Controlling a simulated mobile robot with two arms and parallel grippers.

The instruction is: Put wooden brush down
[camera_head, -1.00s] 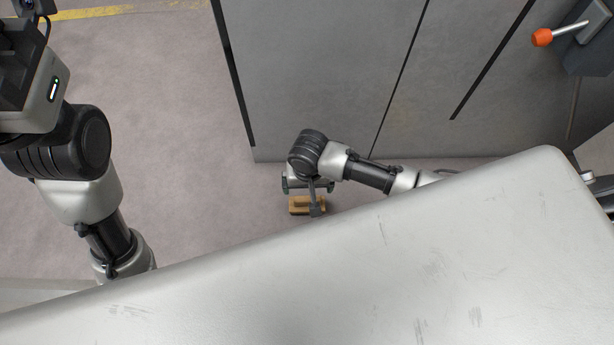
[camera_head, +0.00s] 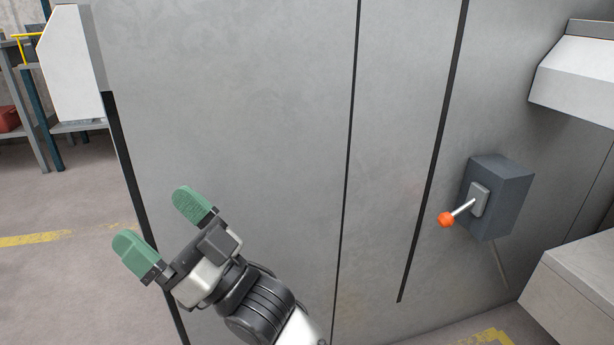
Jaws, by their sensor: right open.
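My right gripper (camera_head: 162,222) shows at the lower left of the head view, in front of the grey machine panel. Its two green-padded fingers are spread wide apart with nothing between them. The wooden brush is not in view now. My left gripper is not in view.
A large grey machine panel (camera_head: 255,120) fills the middle. A dark box (camera_head: 500,195) with an orange-knobbed lever (camera_head: 446,219) sticks out at the right. White housings (camera_head: 575,75) jut out on the right edge. Open floor (camera_head: 60,205) with a yellow line lies at the left.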

